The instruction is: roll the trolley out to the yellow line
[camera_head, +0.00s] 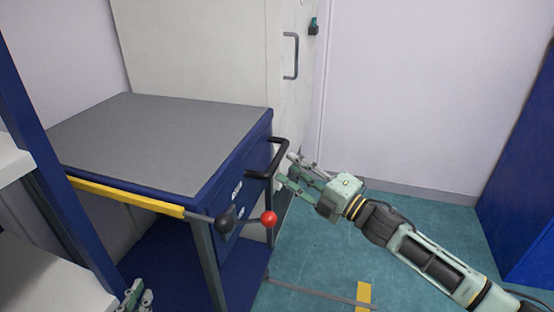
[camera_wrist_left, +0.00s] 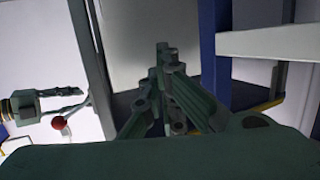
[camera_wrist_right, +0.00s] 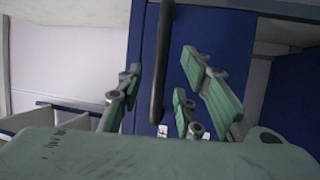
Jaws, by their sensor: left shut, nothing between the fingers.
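The trolley (camera_head: 150,130) is a blue cart with a grey top, standing against a pale cabinet. Its black handle (camera_head: 280,160) sticks out from its right end. My right gripper (camera_head: 288,170) is open beside the handle, coming from the right. In the right wrist view the handle (camera_wrist_right: 161,60) stands upright between the spread fingers; I cannot tell how deep it lies between them. My left gripper (camera_head: 136,297) is shut and empty at the lower left, below the trolley's front side. A piece of the yellow line (camera_head: 363,296) shows on the green floor at the bottom.
A yellow bar (camera_head: 120,197) runs along the trolley's front edge. A lever with a black knob (camera_head: 226,218) and a red ball (camera_head: 269,218) sticks out near its corner. White shelves (camera_head: 40,280) with a blue post stand at left.

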